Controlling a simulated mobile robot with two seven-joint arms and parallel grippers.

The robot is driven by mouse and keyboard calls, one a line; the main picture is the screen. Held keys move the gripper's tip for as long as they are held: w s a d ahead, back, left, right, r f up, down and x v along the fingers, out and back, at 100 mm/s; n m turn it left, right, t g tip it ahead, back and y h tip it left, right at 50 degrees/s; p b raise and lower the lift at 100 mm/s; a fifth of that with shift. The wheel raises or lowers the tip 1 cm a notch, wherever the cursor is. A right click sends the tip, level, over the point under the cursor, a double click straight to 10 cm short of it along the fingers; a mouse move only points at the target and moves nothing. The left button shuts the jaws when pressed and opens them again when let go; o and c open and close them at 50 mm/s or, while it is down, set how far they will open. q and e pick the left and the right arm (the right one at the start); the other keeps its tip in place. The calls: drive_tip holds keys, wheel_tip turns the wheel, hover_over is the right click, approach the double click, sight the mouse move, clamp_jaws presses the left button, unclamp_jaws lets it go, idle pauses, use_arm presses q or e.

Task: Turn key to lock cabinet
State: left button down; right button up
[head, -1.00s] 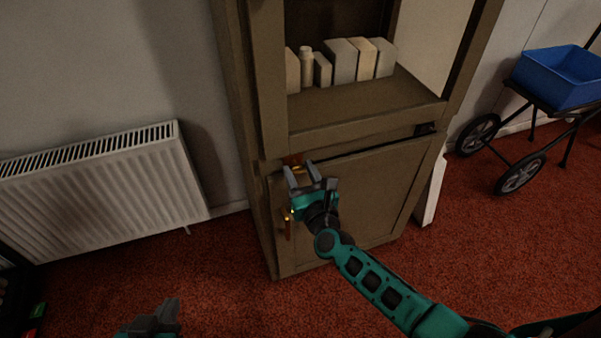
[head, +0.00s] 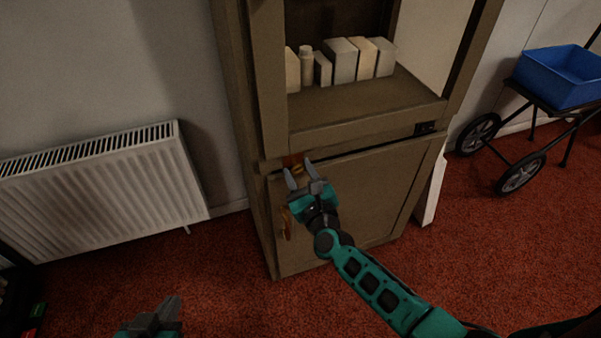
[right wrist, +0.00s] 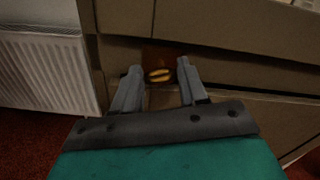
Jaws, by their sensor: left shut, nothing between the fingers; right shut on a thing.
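The cabinet (head: 365,195) is brown, with an open shelf above and a shut-looking lower door. A small gold key (head: 298,168) is at the upper left of that door, against a reddish-brown patch. It also shows in the right wrist view (right wrist: 160,75). My right gripper (head: 299,172) is at the key, with one finger on each side, shut on it; in the right wrist view finger contact is hard to make out. A gold handle (head: 286,222) is on the door's left edge, below the key. My left gripper (head: 167,310) is shut and empty, low over the carpet.
White boxes and a bottle (head: 340,62) stand on the shelf. A white radiator (head: 100,185) is on the wall at the left. A cart with a blue tub (head: 560,75) stands at the right. Red carpet (head: 225,280) is clear in front of the cabinet.

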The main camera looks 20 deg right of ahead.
drive_tip(key=n, duration=0.3)
drive_tip(key=shift+a+r+n, duration=0.1)
drive_tip(key=shift+n, duration=0.3)
drive_tip(key=n, duration=0.3)
drive_tip(key=shift+w+n+p, duration=0.1)
drive_tip(key=shift+n+p, duration=0.2)
drive_tip(key=n, duration=0.4)
drive_tip(key=shift+a+p, duration=0.1)
drive_tip(key=shift+p, duration=0.3)
drive_tip(key=shift+n, duration=1.4)
drive_tip(key=o, duration=1.1)
drive_tip(key=shift+f, duration=0.2)
drive_tip(key=shift+c, duration=0.2)
drive_tip(key=shift+f, duration=0.1)
